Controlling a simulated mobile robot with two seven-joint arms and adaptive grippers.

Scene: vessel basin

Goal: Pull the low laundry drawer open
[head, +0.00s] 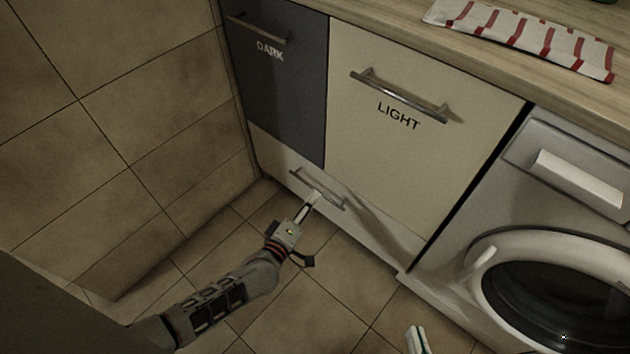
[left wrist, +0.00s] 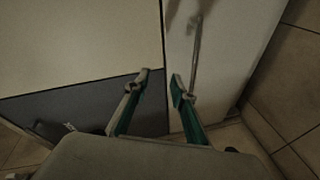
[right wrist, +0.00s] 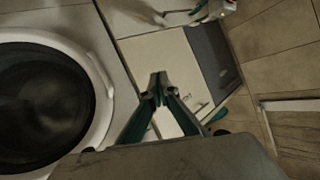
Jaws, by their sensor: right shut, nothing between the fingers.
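The low laundry drawer (head: 368,223) is a pale front along the bottom of the cabinet, and it looks flush with the doors above. Its metal bar handle (head: 305,181) also shows in the left wrist view (left wrist: 195,52). My left gripper (head: 314,195) is at the handle in the head view. In the left wrist view its fingers (left wrist: 161,77) are apart, with the handle bar beyond and right of the right fingertip; whether they touch is unclear. My right gripper (head: 418,342) is low in the head view; its fingertips meet, empty, in the right wrist view (right wrist: 158,86).
Above the drawer are a dark door marked DARK (head: 275,85) and a pale door marked LIGHT (head: 400,150). A washing machine (head: 480,255) stands at the right. A tiled wall (head: 120,120) closes the left side. The floor (head: 310,295) before the drawer is clear apart from my arm.

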